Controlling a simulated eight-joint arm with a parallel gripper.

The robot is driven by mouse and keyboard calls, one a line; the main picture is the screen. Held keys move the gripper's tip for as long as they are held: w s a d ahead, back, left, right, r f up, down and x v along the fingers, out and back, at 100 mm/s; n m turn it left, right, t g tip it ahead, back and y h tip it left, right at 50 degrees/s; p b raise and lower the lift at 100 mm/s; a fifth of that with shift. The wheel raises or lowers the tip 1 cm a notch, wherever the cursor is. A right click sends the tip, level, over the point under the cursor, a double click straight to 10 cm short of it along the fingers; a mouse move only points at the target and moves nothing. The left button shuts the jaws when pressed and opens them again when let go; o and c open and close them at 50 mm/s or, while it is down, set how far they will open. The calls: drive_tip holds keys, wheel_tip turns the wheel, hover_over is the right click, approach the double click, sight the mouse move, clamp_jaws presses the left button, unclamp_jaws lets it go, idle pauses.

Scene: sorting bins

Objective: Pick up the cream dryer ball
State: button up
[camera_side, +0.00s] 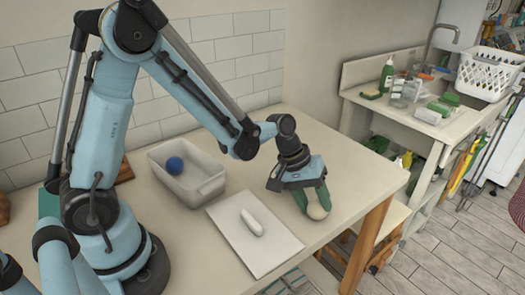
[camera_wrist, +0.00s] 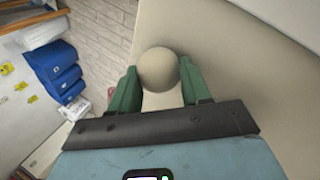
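The cream dryer ball (camera_wrist: 158,68) is round and beige and sits between the two green fingers in the wrist view. My gripper (camera_wrist: 158,78) has one finger close against each side of the ball, and no gap shows between them. It looks shut on the ball. In the side view, my gripper (camera_side: 312,205) points down near the front right edge of the table, and the lower part of the ball (camera_side: 319,212) shows below a green finger. Whether the ball rests on the table or is just above it cannot be told.
A pale bin (camera_side: 207,191) holding a blue ball (camera_side: 174,165) stands to the left. A white board (camera_side: 262,254) with a long white object (camera_side: 251,222) lies between the bin and my gripper. A cluttered side bench (camera_side: 360,88) is at the right. The table behind my gripper is clear.

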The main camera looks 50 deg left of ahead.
drive_tip(key=shift+r, duration=0.1)
drive_tip(key=shift+c, duration=0.3)
drive_tip(key=shift+r, duration=0.5)
drive_tip(key=r, duration=0.2)
drive_tip(key=s+d+r, duration=0.1)
drive_tip(key=shift+r, duration=0.3)
drive_tip(key=s+d+r, duration=0.6)
drive_tip(key=s+d, duration=0.1)
drive_tip(key=n+t+y, duration=0.2)
drive_tip(key=n, duration=0.4)
approach(314, 205)
drive_tip(key=s+a+r, duration=0.3)
drive_tip(key=a+r, duration=0.5)
drive_tip(key=a, duration=0.1)
drive_tip(key=s+a+r+n+y, duration=0.35)
drive_tip(key=s+a+n, duration=0.25)
drive_tip(key=s+a, duration=0.65)
drive_tip(key=shift+t+h, duration=0.3)
drive_tip(key=shift+h, duration=0.15)
drive_tip(key=f, duration=1.7)
drive_tip(key=shift+w+a, duration=0.35)
drive_tip(key=shift+w, duration=0.05)
